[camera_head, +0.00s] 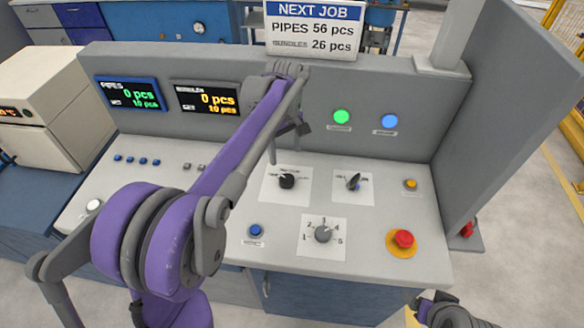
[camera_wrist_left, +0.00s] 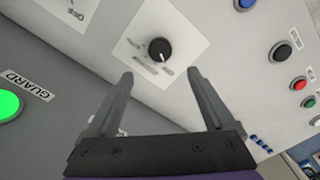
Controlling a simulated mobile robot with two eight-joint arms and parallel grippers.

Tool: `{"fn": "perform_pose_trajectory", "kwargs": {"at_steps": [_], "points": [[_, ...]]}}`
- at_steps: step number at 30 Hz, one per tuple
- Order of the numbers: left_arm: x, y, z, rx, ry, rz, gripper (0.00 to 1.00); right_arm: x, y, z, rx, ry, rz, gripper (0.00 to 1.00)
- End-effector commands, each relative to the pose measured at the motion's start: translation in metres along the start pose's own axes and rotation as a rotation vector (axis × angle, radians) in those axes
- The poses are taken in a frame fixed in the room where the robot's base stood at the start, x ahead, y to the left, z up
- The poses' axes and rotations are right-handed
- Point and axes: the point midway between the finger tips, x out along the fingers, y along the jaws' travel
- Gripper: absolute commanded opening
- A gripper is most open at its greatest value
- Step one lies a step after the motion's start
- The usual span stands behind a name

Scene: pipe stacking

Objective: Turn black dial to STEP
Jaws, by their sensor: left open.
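The black dial (camera_head: 287,181) sits on a white label plate on the sloping console panel. It also shows in the left wrist view (camera_wrist_left: 160,50), upper middle; its label words are too small to read. My left gripper (camera_head: 287,143) is above and behind the dial in the head view. In the left wrist view the left gripper (camera_wrist_left: 160,74) is open and empty, its two fingers apart and pointing toward the dial, which lies beyond the tips. Part of my right arm (camera_head: 447,312) shows at the bottom right; its fingers are not clear.
A second dial (camera_head: 353,182) is to the right, and a grey numbered dial (camera_head: 323,234) is in front. A red emergency button (camera_head: 403,239) and a blue button (camera_head: 255,231) are nearby. The upright back panel (camera_head: 400,92) carries green (camera_head: 341,117) and blue lamps (camera_head: 390,121).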

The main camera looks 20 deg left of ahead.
Motion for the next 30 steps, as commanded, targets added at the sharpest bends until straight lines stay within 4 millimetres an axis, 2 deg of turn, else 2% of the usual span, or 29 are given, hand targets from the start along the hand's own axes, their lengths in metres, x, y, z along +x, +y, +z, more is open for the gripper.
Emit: {"fn": "perform_pose_trajectory", "kwargs": {"at_steps": [5, 12, 18, 24, 30], "points": [[0.018, 0.000, -0.001, -0.003, -0.001, -0.002, 0.87, 0.001, 0.000, 0.002, 0.000, -0.002, 0.000, 0.82], [0.064, 0.000, 0.000, -0.002, -0.001, -0.001, 0.87, 0.003, 0.000, 0.004, 0.000, -0.004, 0.000, 0.82], [0.094, 0.001, 0.000, -0.001, 0.000, 0.000, 0.87, 0.004, 0.000, 0.005, 0.000, -0.005, 0.000, 0.82], [0.107, 0.000, 0.000, -0.001, 0.000, 0.000, 0.87, 0.004, 0.000, 0.006, 0.000, -0.006, 0.000, 0.82], [0.108, 0.000, 0.000, -0.001, 0.000, 0.000, 0.87, 0.004, 0.000, 0.006, 0.000, -0.006, 0.000, 0.82]]}}
